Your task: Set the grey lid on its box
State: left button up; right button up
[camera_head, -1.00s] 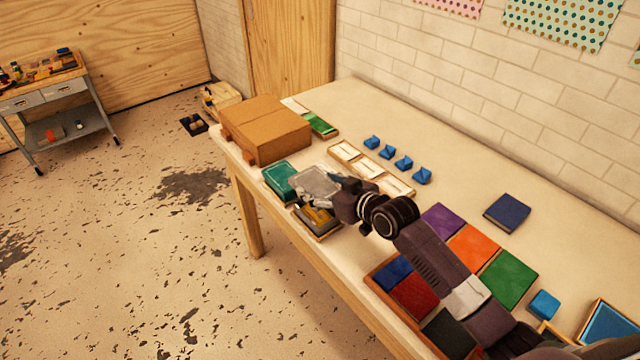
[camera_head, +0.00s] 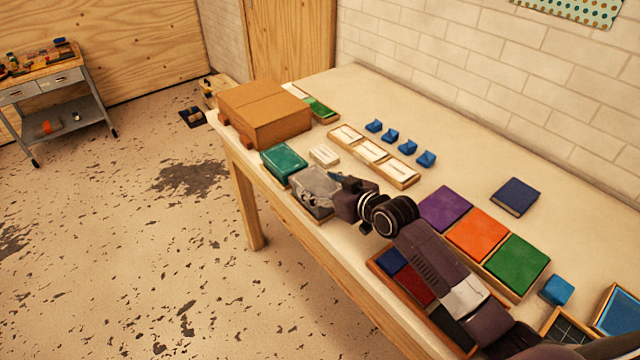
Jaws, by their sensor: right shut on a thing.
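The grey lid (camera_head: 312,183) is in the jaws of my right gripper (camera_head: 328,193), above the front edge of the table (camera_head: 300,235). The lid covers the top of its dark box (camera_head: 322,214), of which only a little shows below it. I cannot tell whether the lid touches the box rim. My right arm reaches in from the lower right. My left gripper is not in view.
A teal-lidded box (camera_head: 284,162) stands close at the left, with a small white block (camera_head: 324,155) behind. A big cardboard box (camera_head: 264,110) is at the table's far end. White-topped trays (camera_head: 371,151) and blue pieces (camera_head: 408,147) lie farther back.

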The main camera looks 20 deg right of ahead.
dwell(0.5)
jog(key=shift+f+b, duration=0.6)
jog(key=shift+f, duration=0.35)
dwell(0.4)
jog(key=o, duration=1.2)
jog(key=v, duration=1.2)
jog(key=shift+r, duration=0.1)
